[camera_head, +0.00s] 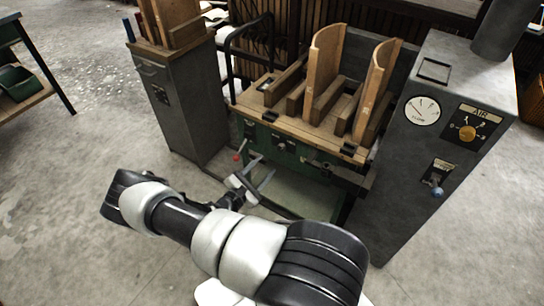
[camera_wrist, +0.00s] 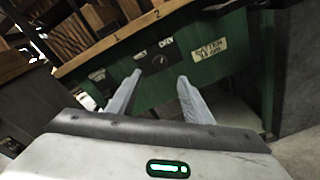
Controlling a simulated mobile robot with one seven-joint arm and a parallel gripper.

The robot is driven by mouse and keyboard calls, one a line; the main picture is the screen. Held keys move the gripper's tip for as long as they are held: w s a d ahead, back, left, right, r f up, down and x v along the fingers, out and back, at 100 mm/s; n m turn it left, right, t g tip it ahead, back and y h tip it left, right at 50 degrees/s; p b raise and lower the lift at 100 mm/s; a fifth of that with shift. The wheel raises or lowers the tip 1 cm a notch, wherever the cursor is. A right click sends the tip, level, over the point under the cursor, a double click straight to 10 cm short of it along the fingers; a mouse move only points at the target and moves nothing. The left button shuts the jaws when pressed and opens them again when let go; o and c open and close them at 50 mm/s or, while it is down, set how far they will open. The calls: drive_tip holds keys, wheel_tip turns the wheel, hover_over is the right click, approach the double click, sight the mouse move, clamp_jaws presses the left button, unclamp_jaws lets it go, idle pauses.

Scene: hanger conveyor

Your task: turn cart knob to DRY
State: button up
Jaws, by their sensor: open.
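The green cart (camera_head: 262,133) with a wooden top stands in the middle of the head view. A small dark knob (camera_head: 284,146) is on its front panel. In the wrist view the knob (camera_wrist: 160,60) sits on a dark plate between small white labels, too small to read surely; its pointer direction is unclear. My gripper (camera_head: 266,167) is in front of the cart and below the knob in the picture. In the wrist view my gripper (camera_wrist: 159,77) is open and empty, its two fingers apart, pointing at the panel with the knob between and just beyond the tips.
A grey cabinet (camera_head: 435,150) with a gauge (camera_head: 422,111) and an AIR dial (camera_head: 467,132) stands close on the right. Another grey cabinet (camera_head: 180,105) stands on the left. A red-tipped lever (camera_head: 237,157) is near my gripper.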

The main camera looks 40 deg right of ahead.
drive_tip(key=v, duration=0.7)
drive_tip(key=shift+a+p, duration=0.1)
drive_tip(key=shift+p, duration=0.2)
drive_tip(key=s+a+r+m+g+y, duration=0.2)
drive_tip(key=r+m+g, duration=0.15)
drive_tip(key=r, duration=0.45)
drive_tip(key=s+a+r+m+g+y, duration=0.1)
drive_tip(key=a+r+m+g+y, duration=0.15)
drive_tip(key=r+m, duration=0.45)
drive_tip(key=s+a+r+m+g+y, duration=0.2)
drive_tip(key=r+y, duration=0.1)
drive_tip(key=r, duration=0.7)
drive_tip(key=s+a+r+m+t+y, duration=0.2)
drive_tip(key=s+a+r+t+y, duration=0.4)
drive_tip(key=r, duration=0.5)
drive_tip(key=s+a+r+m+t+y, duration=0.1)
drive_tip(key=s+a+r+y, duration=0.15)
drive_tip(key=s+r, duration=0.65)
wheel_tip(320, 180, up, 19)
drive_tip(key=w+p, duration=0.1)
drive_tip(key=p, duration=1.7)
drive_tip(key=shift+w+a, duration=0.3)
drive_tip(key=shift+r, duration=0.15)
